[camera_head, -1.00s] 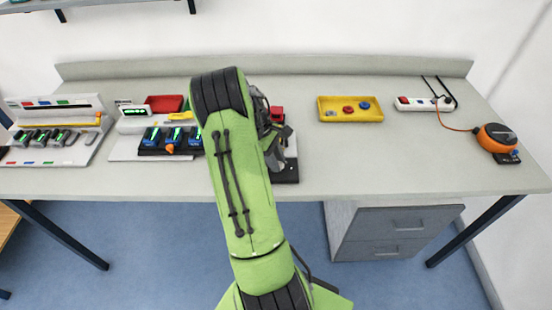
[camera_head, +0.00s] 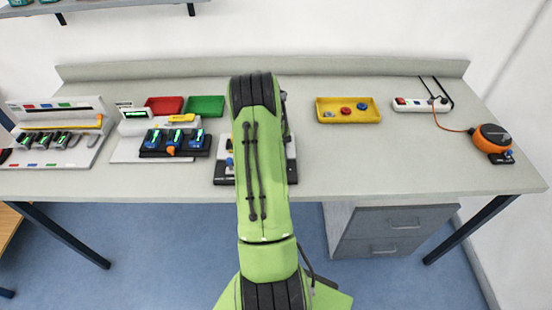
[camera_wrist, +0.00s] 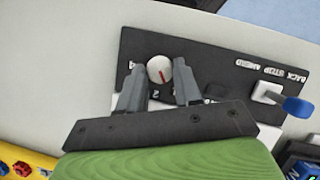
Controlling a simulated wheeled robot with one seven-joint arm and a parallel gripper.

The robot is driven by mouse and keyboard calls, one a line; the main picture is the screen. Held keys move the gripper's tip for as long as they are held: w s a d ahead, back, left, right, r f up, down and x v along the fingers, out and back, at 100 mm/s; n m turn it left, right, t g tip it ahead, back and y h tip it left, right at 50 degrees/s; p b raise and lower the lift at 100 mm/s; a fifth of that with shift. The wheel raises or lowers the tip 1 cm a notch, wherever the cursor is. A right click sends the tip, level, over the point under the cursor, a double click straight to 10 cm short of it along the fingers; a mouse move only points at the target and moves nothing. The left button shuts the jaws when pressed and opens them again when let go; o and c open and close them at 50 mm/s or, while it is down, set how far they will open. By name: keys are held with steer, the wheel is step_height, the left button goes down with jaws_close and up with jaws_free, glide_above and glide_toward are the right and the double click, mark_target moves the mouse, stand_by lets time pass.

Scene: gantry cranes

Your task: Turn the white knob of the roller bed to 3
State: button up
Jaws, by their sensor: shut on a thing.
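The white knob (camera_wrist: 156,64) with a red mark sits on the black panel (camera_wrist: 205,75) of the roller bed in the wrist view. My gripper (camera_wrist: 161,76) is shut on the knob, one finger on each side. The red mark points toward the bottom of the picture, slightly right. A printed 2 shows below the knob; the other numbers are hidden or unclear. The roller bed (camera_head: 225,172) shows in the head view, mostly hidden behind my arm.
A lever with a blue handle (camera_wrist: 297,107) stands right of the knob, beside the labels BACK, STOP, AHEAD. A device with several blue switches (camera_head: 172,143) stands left of the roller bed. A yellow tray (camera_head: 325,114) lies to its right, with bare table between.

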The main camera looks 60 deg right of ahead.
steer(key=m+t, duration=0.1)
steer(key=m, duration=0.2)
steer(key=shift+s+d+m+y, duration=0.1)
steer(key=shift+d+m+y, duration=0.05)
steer(key=shift+m+y, duration=0.25)
steer(key=m, duration=0.1)
steer(key=m+t, duration=0.1)
steer(key=m, duration=0.1)
steer(key=shift+s+m+t+y, duration=0.15)
steer(key=shift+m+t+y, duration=0.15)
steer(key=m, duration=0.1)
steer(key=m+t+p, duration=0.1)
steer(key=m, duration=0.1)
steer(key=shift+s+m, duration=0.2)
steer(key=shift+m, duration=0.1)
steer(key=shift+s+m+t+p, duration=0.1)
steer(key=shift+m+t+p, duration=0.6)
steer(key=shift+m, duration=1.1)
steer(key=o, duration=1)
steer(key=shift+o, duration=0.2)
